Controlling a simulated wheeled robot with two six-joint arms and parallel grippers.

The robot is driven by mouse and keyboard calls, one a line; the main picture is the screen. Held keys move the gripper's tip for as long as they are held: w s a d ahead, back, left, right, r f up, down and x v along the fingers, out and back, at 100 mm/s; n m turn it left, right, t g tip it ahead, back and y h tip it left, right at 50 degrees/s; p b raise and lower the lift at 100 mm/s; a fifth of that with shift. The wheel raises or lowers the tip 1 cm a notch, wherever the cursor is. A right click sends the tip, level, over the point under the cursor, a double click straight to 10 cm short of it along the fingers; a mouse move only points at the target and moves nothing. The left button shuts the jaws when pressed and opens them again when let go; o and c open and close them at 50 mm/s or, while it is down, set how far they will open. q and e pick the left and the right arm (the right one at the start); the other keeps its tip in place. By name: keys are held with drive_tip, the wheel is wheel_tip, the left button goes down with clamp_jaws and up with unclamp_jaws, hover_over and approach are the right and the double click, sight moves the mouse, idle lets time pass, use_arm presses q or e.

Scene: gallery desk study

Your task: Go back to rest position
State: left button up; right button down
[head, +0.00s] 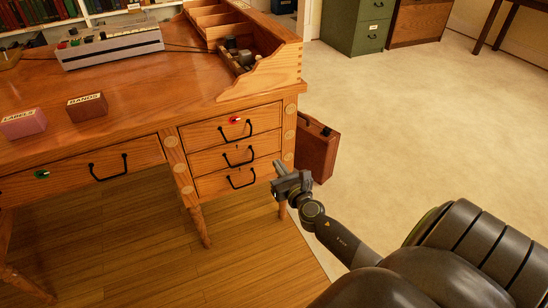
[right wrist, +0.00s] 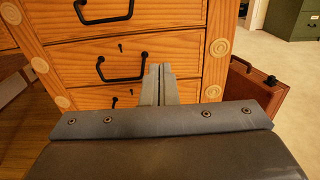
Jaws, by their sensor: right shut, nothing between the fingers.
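My right gripper (head: 278,186) is in front of the lower right side of the wooden desk (head: 150,70) in the head view. Its fingers are together and empty. In the right wrist view the shut fingers (right wrist: 158,82) stand before the desk's stack of drawers (right wrist: 190,48). The drawers look closed, and each has a black handle. The fingers seem apart from the handles. My left gripper is not in view.
A brown suitcase (head: 316,150) stands on the floor beside the desk's right side. A pink box (head: 22,124) and a brown box (head: 87,108) sit on the desktop. A green cabinet (head: 352,24) stands at the back. The carpet (head: 430,120) to the right is clear.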

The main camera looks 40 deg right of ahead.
drive_tip(key=shift+s+a, duration=0.1)
drive_tip(key=shift+s, duration=0.35)
